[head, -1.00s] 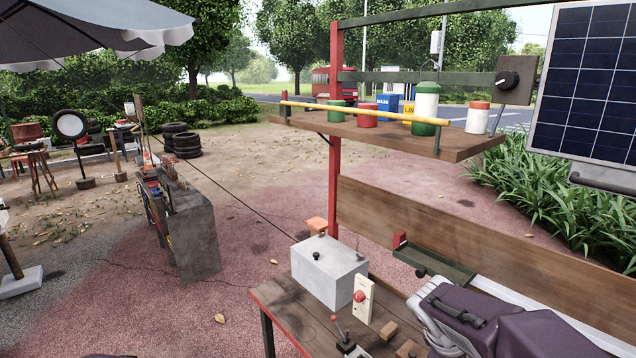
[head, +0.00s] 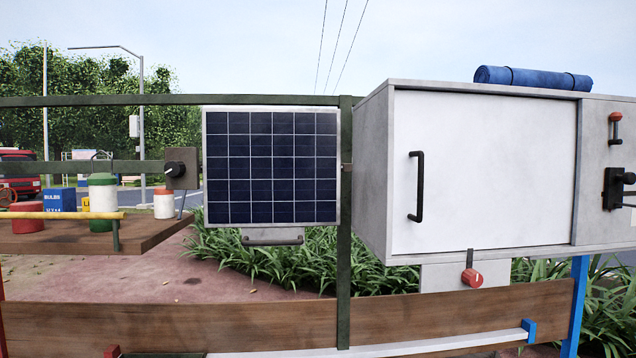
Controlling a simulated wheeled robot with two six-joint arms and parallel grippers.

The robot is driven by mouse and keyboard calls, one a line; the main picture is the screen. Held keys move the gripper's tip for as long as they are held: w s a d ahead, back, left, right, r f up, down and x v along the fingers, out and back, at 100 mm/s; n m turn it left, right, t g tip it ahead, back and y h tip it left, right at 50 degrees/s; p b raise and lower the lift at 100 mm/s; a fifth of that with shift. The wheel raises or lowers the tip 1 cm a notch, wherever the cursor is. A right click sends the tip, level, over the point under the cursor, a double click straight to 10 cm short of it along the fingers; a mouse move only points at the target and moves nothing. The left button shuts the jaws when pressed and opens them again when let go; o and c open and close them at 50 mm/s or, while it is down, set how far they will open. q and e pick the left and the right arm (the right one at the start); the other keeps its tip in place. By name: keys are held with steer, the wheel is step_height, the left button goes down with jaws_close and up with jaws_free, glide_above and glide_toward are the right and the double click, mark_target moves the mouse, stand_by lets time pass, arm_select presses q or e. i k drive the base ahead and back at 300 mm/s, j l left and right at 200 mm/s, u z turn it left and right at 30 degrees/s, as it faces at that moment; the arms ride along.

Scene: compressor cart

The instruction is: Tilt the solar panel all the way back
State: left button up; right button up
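The solar panel (head: 270,165) is in the middle of the head view, a dark blue grid of cells in a light frame. It hangs beside a dark green post and looks close to upright, facing me. A dark handle bar (head: 272,241) sits on a grey bracket below its lower edge. Neither of my grippers is in view, and nothing touches the panel.
Right of the post is a grey cabinet (head: 364,170) with a white door, a black handle (head: 417,187) and a blue roll (head: 532,78) on top. A red knob (head: 472,278) hangs below. Left is a wooden shelf (head: 150,232) with cans and a black knob box (head: 183,168).

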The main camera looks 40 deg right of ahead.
mark_target(269, 174)
steer(key=z, duration=1)
